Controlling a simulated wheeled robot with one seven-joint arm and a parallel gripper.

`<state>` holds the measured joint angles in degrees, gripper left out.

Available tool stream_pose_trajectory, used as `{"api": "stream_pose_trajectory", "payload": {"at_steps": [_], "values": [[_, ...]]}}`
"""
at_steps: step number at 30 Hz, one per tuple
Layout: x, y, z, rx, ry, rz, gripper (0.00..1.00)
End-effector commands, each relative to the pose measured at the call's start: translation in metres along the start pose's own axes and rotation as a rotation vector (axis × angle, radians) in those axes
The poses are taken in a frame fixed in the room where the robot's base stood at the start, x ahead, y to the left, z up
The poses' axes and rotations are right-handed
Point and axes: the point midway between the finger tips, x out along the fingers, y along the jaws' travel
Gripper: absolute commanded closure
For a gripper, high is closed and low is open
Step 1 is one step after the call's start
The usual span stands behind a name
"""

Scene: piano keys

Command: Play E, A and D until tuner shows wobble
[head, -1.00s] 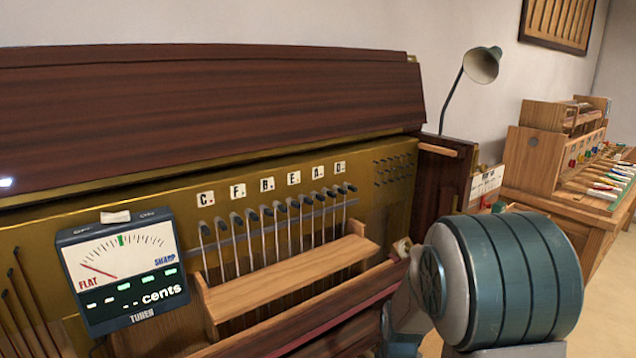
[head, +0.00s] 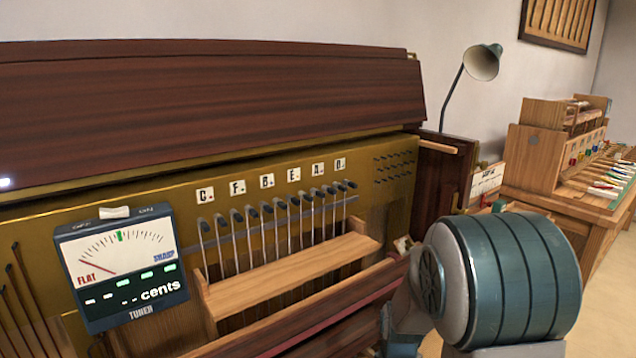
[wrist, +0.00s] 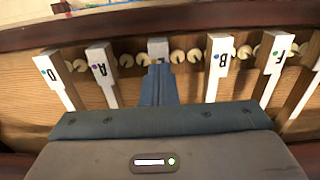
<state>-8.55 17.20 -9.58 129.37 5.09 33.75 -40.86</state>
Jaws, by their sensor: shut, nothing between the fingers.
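In the wrist view, white keys marked D (wrist: 54,78), A (wrist: 101,70), B (wrist: 219,62) and F (wrist: 276,62) run from left to right. The E key (wrist: 158,49) lies between A and B, with its label partly hidden by my fingers. My gripper (wrist: 159,70) is shut and empty, its tips over the E key. I cannot tell whether they touch it. The tuner (head: 118,312) stands at the left in the head view. Its needle points to the FLAT end, and its readout shows dashes before "cents".
Letter plates (head: 267,181) sit above a row of dark pins (head: 280,206) on the gold piano plate. A wooden rail (head: 290,272) runs below them. A lamp (head: 482,63) and a workbench with tools (head: 530,160) stand at the right.

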Motion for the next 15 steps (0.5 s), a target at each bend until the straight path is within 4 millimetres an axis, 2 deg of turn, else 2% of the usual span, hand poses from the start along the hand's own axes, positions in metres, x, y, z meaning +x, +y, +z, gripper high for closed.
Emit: {"api": "stream_pose_trajectory", "payload": {"at_steps": [5, 11, 15], "values": [[0.014, 0.0, 0.0, 0.0, -0.001, -0.001, 1.0], [0.0, 0.0, 0.0, 0.0, 0.001, 0.0, 1.0], [-0.021, 0.0, 0.0, 0.0, 0.001, 0.0, 1.0]]}}
